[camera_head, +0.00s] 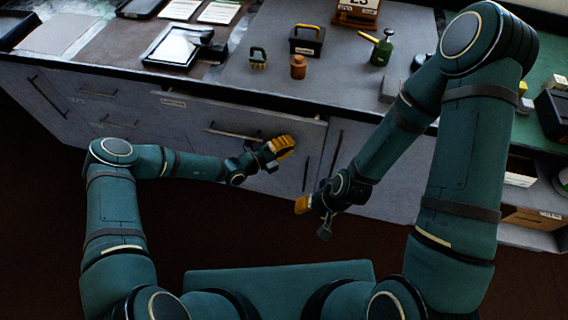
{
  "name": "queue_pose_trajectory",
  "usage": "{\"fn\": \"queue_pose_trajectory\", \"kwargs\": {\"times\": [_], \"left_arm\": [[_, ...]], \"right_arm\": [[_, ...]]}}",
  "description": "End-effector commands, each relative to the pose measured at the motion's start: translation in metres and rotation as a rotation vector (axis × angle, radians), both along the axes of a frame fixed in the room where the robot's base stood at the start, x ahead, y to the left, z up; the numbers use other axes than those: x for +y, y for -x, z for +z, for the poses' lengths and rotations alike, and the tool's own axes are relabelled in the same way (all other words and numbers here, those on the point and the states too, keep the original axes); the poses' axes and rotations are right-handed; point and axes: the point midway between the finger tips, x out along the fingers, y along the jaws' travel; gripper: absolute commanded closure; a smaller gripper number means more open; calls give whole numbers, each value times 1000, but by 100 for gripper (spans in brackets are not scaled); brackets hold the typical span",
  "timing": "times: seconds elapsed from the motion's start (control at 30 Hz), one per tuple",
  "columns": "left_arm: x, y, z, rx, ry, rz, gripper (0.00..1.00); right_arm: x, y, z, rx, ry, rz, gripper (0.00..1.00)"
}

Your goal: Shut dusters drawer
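A wide grey drawer (200,118) in the cabinet under the counter stands out a little, with a dark gap showing above its front. It has a dark bar handle (232,133) and a small label (173,102) too small to read, so I cannot tell if it says dusters. My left gripper (282,147), with yellow-orange fingers, is in front of the drawer's right end, right of the handle. I cannot tell if it touches the front or how far its fingers are apart. My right gripper (303,205) hangs lower, to the right, and its finger gap is unclear.
The counter holds a black toolbox (306,40), a green oil can (382,48), a brown jar (298,67), a green brush-like item (258,58) and a black tray (178,48). A cabinet door (345,150) is right of the drawer. The dark floor (240,225) before the cabinets is clear.

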Motion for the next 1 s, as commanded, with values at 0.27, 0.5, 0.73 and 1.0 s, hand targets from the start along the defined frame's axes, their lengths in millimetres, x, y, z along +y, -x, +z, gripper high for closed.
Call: {"fn": "queue_pose_trajectory", "kwargs": {"times": [0.27,0.5,0.73,1.0], "left_arm": [[-15,-46,-3,-4,-2,-1,100],[-20,-63,-1,-2,-1,0,100],[-21,-65,1,-1,0,0,100],[-21,-66,2,-3,1,2,100]], "right_arm": [[0,-4,-36,-9,1,0,53],[-1,-6,-45,-15,3,-2,53],[-1,-7,-45,-17,4,-2,53],[-1,-7,-45,-17,4,-2,53]]}}
